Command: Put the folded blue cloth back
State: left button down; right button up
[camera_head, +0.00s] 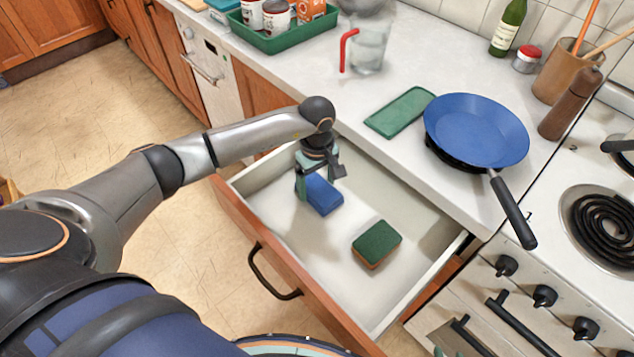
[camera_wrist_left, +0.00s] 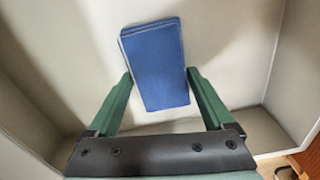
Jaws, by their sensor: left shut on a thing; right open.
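The folded blue cloth (camera_head: 324,196) is a flat blue block inside the open drawer (camera_head: 300,240), near its left end. My left gripper (camera_head: 316,184) reaches down into the drawer and is shut on the cloth. In the left wrist view the cloth (camera_wrist_left: 155,65) sits between the two green fingers, with its far end sticking out past them. I cannot tell whether it touches the drawer floor. Only a small green tip of my right gripper (camera_head: 438,351) shows at the bottom edge of the head view; the rest is out of frame.
A green-and-orange sponge (camera_head: 377,245) lies in the drawer, right of the cloth. On the counter are a folded green cloth (camera_head: 400,112), a blue pan (camera_head: 476,128) with its handle over the edge, a red-handled jug (camera_head: 370,47) and a green tray (camera_head: 285,40) with containers.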

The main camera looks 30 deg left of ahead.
aim_at(317, 186)
pick_arm(q)
jog(key=shift+f, duration=0.2)
grip_release()
jog(key=shift+r, duration=0.15)
notch_tip(317, 186, up, 12)
jog(key=shift+r, duration=0.1)
